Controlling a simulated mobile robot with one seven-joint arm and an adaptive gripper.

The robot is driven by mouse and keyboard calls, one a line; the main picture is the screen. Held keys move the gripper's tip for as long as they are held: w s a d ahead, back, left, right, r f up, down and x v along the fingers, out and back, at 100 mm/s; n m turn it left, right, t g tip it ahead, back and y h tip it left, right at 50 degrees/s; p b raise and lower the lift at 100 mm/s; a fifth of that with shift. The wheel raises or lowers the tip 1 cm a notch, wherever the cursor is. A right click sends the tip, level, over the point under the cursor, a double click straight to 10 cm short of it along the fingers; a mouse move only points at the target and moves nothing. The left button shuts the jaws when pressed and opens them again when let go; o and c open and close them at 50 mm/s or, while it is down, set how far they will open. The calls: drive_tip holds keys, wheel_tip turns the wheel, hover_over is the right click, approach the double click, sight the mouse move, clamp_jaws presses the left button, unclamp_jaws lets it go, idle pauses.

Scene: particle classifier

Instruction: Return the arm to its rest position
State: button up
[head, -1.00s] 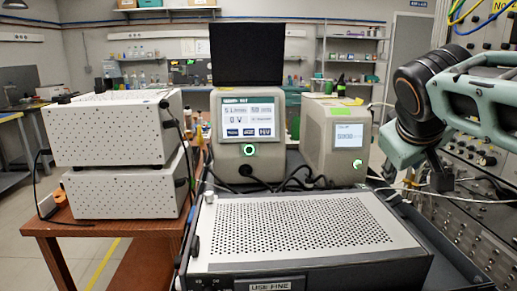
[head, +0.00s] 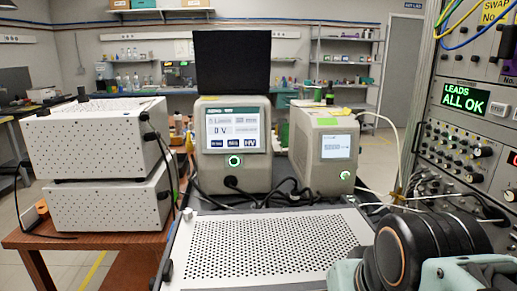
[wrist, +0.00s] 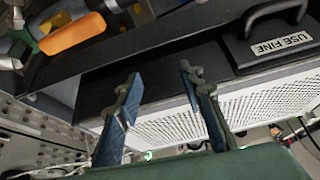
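My arm (head: 425,258) shows at the lower right of the head view, in front of the perforated case and the rack; its gripper end is out of that view. In the wrist view my gripper (wrist: 160,92) has its two fingers well apart with nothing between them. Behind the fingers are the dark front and white perforated top of the case (wrist: 265,103), with its handle and "USE FINE" label.
The perforated case (head: 275,243) fills the front centre. Behind it stand two beige instruments with lit screens, the larger (head: 234,145) and the smaller (head: 322,150). White boxes (head: 95,140) are stacked at left. A rack (head: 470,130) reading "LEADS ALL OK" stands at right.

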wheel_tip(320, 180, up, 27)
drive_tip(key=p, duration=2.4)
drive_tip(key=shift+d+f+p, duration=0.15)
drive_tip(key=shift+d+p, duration=0.05)
drive_tip(key=shift+p, duration=0.2)
